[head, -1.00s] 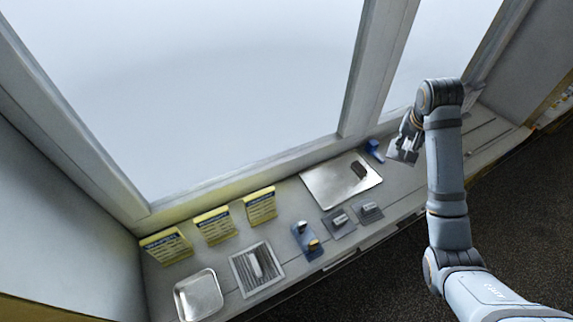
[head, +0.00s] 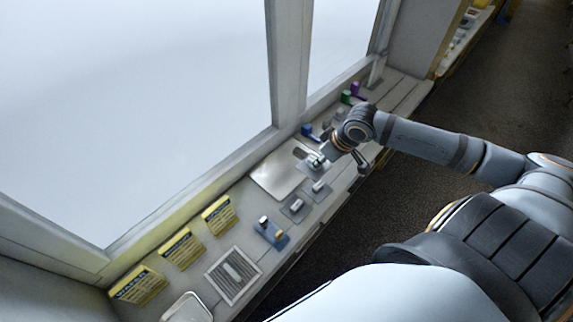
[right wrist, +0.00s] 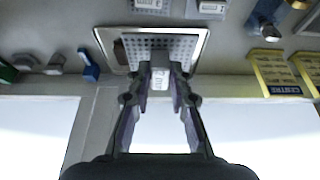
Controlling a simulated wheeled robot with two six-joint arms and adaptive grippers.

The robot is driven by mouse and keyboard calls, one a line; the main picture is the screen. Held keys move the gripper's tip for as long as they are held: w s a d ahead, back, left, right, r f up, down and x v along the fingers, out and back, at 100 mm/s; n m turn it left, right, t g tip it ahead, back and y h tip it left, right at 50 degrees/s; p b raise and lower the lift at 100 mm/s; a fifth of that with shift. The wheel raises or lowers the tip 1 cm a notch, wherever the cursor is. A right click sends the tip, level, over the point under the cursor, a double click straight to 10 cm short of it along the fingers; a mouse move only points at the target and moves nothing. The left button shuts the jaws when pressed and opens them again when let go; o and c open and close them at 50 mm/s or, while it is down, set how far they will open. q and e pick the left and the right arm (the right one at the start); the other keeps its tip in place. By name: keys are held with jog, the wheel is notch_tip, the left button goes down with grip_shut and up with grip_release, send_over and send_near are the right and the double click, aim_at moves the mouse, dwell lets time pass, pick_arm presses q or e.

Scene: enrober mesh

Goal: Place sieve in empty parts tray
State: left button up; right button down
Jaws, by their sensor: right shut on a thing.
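My right gripper (head: 328,156) is shut on the handle of a sieve (head: 314,169). In the right wrist view the gripper (right wrist: 160,88) grips the pale handle block, and the sieve's perforated grey plate (right wrist: 184,46) spreads out beyond it. The sieve is over the right part of a large shiny metal tray (head: 272,180), whose rim (right wrist: 103,38) shows around it. I cannot tell whether the plate touches the tray. A dark brown piece (right wrist: 119,52) lies in the tray beside the sieve. A smaller metal tray (head: 186,309) shows empty at the bottom edge. My left gripper is not in view.
Two grey plates with handles (head: 297,208) lie in front of the large tray. A blue holder (head: 271,233), a slotted grate (head: 222,288) and yellow signs (head: 180,248) stand left.

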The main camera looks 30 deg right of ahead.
jog(key=shift+s+a+f, duration=0.15)
jog(key=shift+s+a, duration=0.1)
jog(key=shift+s, duration=0.05)
jog(key=shift+w+d+f, duration=0.1)
jog(key=shift+w+f, duration=0.05)
jog(key=w+b, duration=0.1)
jog(key=w+f+b, duration=0.1)
jog(key=b, duration=0.1)
jog(key=shift+w+a+f, duration=0.1)
jog(key=shift+a+f, duration=0.05)
jog(key=shift+a, duration=0.15)
jog(key=w+a+f+p, duration=0.1)
jog(key=w+f, duration=0.2)
jog(key=w, duration=0.4)
send_near(286, 166)
jog(key=shift+w+a+r+p, duration=0.1)
jog(key=shift+w+a+p, duration=0.2)
jog(key=shift+w, duration=0.25)
jog(key=shift+w+f, duration=0.35)
jog(key=shift+f, duration=0.15)
notch_tip(286, 166, down, 2)
jog(key=shift+f+p, duration=0.25)
jog(key=shift+p, duration=0.5)
jog(key=shift+f, duration=0.4)
